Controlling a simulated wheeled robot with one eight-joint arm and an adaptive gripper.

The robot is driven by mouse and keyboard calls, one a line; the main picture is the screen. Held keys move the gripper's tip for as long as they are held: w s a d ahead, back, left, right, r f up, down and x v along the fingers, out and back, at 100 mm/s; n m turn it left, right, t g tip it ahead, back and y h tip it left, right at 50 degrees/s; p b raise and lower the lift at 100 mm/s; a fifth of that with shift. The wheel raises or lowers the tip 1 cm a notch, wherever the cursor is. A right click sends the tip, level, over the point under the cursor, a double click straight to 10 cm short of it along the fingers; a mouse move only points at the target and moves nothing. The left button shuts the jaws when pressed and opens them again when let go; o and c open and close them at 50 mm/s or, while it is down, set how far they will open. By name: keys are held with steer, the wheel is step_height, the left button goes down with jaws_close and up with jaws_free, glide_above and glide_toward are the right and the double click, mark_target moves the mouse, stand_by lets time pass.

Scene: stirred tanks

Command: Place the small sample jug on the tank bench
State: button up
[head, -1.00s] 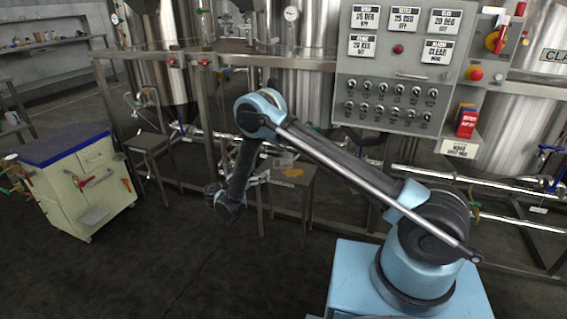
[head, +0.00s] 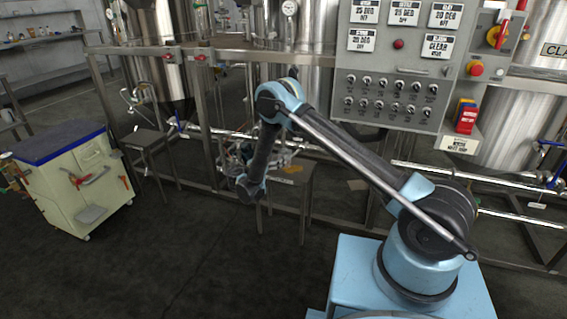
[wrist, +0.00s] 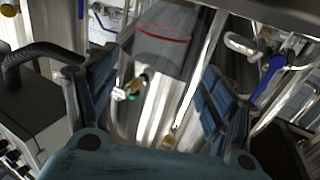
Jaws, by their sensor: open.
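A clear, greyish vessel with a red rim (wrist: 163,50), which looks like the small sample jug, shows in the wrist view beyond and between my fingers. My gripper (wrist: 158,85) is open, with its blue-grey fingers apart and nothing clearly held between them. In the head view my gripper (head: 236,156) is small and partly hidden by my forearm, at the left side of a small metal stand (head: 303,178). The jug cannot be made out clearly there. Which surface is the tank bench is not clear.
A second small metal stand (head: 147,137) is to the left. A cream cabinet (head: 85,185) with a blue-edged top stands further left. Steel tanks, a pipe frame and a control panel (head: 395,70) are behind. The floor in front is clear.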

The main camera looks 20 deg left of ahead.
mark_target(283, 151)
steer(key=shift+x, duration=2.6)
steer(key=shift+s+d+r, duration=0.1)
steer(key=shift+d, duration=0.05)
steer(key=c, duration=1.3)
steer(key=shift+r, duration=0.15)
steer(key=shift+r, duration=0.25)
steer(key=r+v, duration=0.2)
steer(key=v, duration=1.6)
steer(key=shift+r, duration=0.35)
